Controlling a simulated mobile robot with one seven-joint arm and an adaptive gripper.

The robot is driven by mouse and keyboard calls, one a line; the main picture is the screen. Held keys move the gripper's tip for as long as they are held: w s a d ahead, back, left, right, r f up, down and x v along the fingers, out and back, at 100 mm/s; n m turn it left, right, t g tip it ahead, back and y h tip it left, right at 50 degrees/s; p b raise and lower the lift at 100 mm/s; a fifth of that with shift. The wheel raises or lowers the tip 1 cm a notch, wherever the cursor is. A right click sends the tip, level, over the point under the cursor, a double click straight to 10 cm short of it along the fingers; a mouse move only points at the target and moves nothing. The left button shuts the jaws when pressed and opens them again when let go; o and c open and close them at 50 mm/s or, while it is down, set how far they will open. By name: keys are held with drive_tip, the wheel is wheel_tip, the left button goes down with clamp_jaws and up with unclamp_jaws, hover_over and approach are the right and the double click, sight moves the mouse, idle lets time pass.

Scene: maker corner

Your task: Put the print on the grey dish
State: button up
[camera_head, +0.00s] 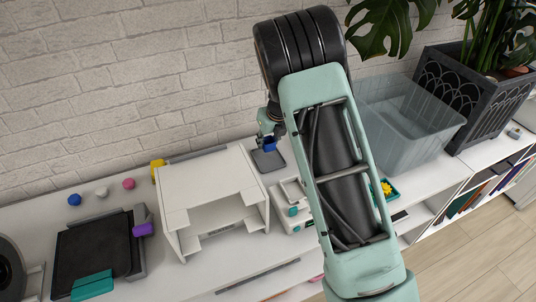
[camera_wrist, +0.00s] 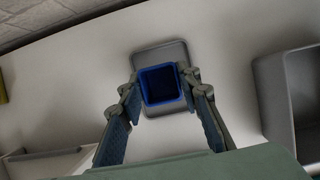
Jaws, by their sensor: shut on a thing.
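The print is a small blue square cup, open at the top, seen in the wrist view (camera_wrist: 161,84) and, partly hidden, in the head view (camera_head: 269,145). My gripper (camera_wrist: 161,90) is shut on it, one finger on each side; it also shows in the head view (camera_head: 269,133). The grey dish (camera_wrist: 152,53) is a shallow square tray directly behind and below the print in the wrist view. In the head view the dish (camera_head: 268,162) lies on the white top by the wall. I cannot tell whether the print touches the dish.
A white open-fronted frame (camera_head: 205,185) stands left of the dish. A translucent bin (camera_head: 410,125) and a dark planter (camera_head: 480,95) stand to the right. A black-plated device (camera_head: 95,250) and several small balls are at far left. My arm hides part of the top.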

sight(268, 158)
drive_tip(key=shift+f, duration=2.6)
drive_tip(key=shift+f, duration=0.1)
drive_tip(key=o, duration=0.9)
drive_tip(key=v, duration=1.2)
